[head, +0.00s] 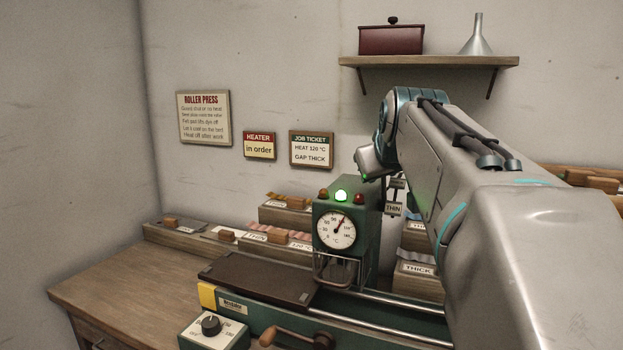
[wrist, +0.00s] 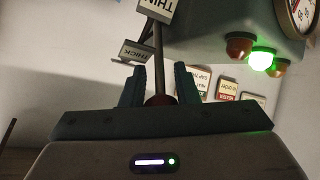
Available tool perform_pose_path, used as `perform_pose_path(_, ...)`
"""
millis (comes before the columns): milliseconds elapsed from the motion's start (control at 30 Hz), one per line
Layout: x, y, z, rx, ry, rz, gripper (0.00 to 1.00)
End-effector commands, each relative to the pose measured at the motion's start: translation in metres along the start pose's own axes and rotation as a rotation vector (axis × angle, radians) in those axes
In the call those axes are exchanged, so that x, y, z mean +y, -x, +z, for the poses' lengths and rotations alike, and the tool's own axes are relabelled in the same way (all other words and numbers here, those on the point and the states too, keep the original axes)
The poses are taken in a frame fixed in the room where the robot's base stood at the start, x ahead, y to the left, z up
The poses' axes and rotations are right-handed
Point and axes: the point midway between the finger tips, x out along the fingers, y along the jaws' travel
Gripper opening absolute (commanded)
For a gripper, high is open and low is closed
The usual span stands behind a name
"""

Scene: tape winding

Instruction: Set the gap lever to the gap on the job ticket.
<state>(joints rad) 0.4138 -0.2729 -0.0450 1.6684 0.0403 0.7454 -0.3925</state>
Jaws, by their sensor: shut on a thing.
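The job ticket (head: 311,149) on the wall reads "HEAT 120 °C" and "GAP THICK". In the wrist view, which is upside down, my gripper (wrist: 160,88) is shut on the reddish knob (wrist: 160,99) of the gap lever, one finger on each side. The lever's thin rod (wrist: 158,55) runs from the knob toward the THIN plate (wrist: 155,8). The THICK plate (wrist: 138,52) is beside the rod. The THIN plate also shows in the head view (head: 393,209). I cannot tell at which mark the lever stands. My arm hides part of the lever area there.
The green press (head: 325,200) has a lit green lamp (head: 341,196) between two unlit ones and a dial (head: 335,229). A crank (head: 290,338) and heater knob (head: 211,325) are in front. Stock trays (head: 270,246) stand behind. A shelf (head: 430,62) hangs above my arm.

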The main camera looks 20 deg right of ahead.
Motion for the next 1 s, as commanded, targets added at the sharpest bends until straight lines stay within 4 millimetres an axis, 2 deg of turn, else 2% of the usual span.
perform_pose_path(500,-0.0041,0.0017,-0.0020,0.016,0.009,0.001,0.00)
perform_pose_path(533,-0.0041,0.0017,-0.0020,0.016,0.009,0.001,0.33)
perform_pose_path(600,-0.0040,0.0016,-0.0017,0.015,0.009,0.001,0.46)
perform_pose_path(867,-0.0030,0.0014,-0.0008,0.012,0.007,0.002,0.46)
perform_pose_path(1000,-0.0045,0.0083,-0.0049,0.014,0.009,0.001,0.46)
